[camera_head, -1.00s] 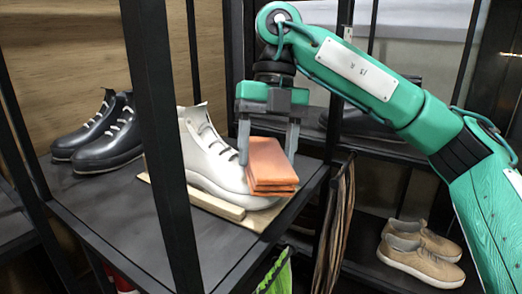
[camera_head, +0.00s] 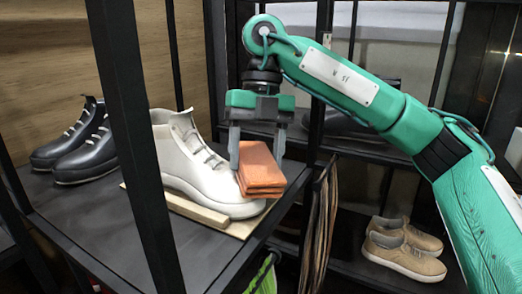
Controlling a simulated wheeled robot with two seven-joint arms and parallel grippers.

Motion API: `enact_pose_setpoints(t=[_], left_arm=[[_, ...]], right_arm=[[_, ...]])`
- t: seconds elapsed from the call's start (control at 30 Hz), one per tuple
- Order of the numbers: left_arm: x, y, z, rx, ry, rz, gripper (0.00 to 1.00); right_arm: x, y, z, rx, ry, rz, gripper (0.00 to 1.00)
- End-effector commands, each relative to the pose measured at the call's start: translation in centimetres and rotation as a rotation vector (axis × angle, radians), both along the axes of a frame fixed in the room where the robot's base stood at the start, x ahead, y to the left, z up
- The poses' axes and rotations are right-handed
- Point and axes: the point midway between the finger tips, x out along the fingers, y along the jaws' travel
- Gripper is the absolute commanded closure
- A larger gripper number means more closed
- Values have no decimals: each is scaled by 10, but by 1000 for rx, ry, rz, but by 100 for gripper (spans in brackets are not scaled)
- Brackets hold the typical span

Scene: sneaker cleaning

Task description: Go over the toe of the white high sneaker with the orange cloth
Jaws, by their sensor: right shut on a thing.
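The white high sneaker (camera_head: 190,165) stands on a light wooden board (camera_head: 199,212) on the dark shelf, its toe pointing right. My right gripper (camera_head: 256,160) reaches down from above and is shut on the folded orange cloth (camera_head: 261,178). The cloth is at the sneaker's toe and covers part of its upper side; it looks to be touching the toe, though the exact contact is hidden. A dark post (camera_head: 137,140) stands in front of the shelf, left of the sneaker's heel. My left gripper is not in view.
A pair of black high sneakers (camera_head: 85,150) stands on the same shelf at the left. Tan shoes (camera_head: 404,250) are on a lower shelf at the right. Brown cords (camera_head: 319,225) hang beside the shelf's right edge. Bare shelf lies in front of the board.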

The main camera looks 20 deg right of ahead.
Motion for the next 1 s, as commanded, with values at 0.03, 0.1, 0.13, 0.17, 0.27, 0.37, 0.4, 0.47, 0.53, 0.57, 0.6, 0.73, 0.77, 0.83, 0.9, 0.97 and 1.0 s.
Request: enact_pose_setpoints(t=[0.03,0.1,0.13,0.17,0.27,0.37,0.4,0.47,0.53,0.57,0.6,0.73,0.77,0.83,0.9,0.97,1.0], left_arm=[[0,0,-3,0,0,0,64],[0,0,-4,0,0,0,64],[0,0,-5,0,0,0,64],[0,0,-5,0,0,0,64],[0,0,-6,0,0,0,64],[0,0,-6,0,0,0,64],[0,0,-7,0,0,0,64],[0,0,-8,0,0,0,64],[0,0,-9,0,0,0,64],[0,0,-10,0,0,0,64],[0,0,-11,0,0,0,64],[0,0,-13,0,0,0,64],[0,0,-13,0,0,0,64],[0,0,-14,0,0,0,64],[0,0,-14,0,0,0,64],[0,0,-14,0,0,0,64],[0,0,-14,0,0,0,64]], right_arm=[[-4,4,-3,-1,-1,3,60],[-8,9,-3,-1,-1,3,60],[-10,11,-3,-1,-1,4,60],[-11,12,-3,-1,-1,4,60],[-14,16,-3,0,0,3,60],[-16,17,-3,0,1,3,60],[-17,18,-3,0,1,3,60],[-19,21,-3,0,1,5,60],[-24,26,-3,-1,1,6,60],[-26,27,-3,-1,1,6,60],[-29,30,-3,0,1,7,60],[-37,38,-3,-1,2,7,60],[-39,40,-2,-1,2,7,60],[-42,43,-2,-2,2,6,60],[-44,45,-1,-1,1,5,60],[-44,45,-1,0,1,3,60],[-44,45,-1,0,1,3,60]])
